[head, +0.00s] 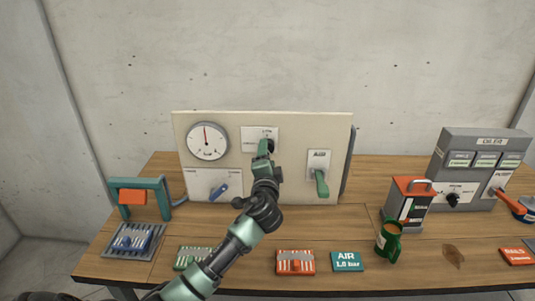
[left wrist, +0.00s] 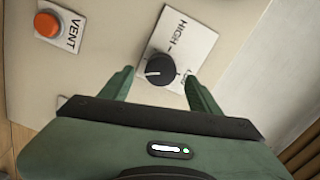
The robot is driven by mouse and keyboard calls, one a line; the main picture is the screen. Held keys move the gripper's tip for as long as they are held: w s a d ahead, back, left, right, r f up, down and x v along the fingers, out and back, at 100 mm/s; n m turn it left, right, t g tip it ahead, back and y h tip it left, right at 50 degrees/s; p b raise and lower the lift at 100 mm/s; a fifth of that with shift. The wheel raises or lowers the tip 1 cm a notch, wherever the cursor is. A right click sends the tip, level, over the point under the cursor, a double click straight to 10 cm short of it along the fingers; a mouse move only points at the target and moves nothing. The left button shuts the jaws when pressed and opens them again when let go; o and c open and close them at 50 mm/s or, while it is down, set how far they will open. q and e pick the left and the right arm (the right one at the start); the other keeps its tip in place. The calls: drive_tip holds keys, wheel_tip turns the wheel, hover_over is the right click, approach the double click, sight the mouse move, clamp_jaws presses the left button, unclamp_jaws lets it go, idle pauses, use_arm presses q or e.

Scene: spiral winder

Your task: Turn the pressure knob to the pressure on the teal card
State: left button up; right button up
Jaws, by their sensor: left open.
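The pressure knob is black and round on a white plate marked HIGH; in the left wrist view the knob (left wrist: 160,69) has a white pointer line facing left. In the head view the knob (head: 269,144) is partly hidden by my gripper. My left gripper (head: 265,151) is open, its green fingers (left wrist: 158,80) on either side of the knob; I cannot tell if they touch it. The teal card (head: 347,261) lies on the table and seems to read AIR 1.8 bar, small. The round gauge (head: 207,141) has a red needle pointing almost straight up.
An orange VENT button (left wrist: 47,24) is near the knob. The panel (head: 300,125) also bears a blue lever (head: 219,190) and a green lever (head: 321,183). A green jug (head: 388,240), a red-topped can (head: 409,203) and the oiler (head: 482,165) stand to the right.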

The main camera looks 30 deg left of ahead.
use_arm(q)
drive_tip(key=v, duration=0.4)
drive_tip(key=shift+s+b, duration=0.1)
drive_tip(key=shift+b, duration=0.2)
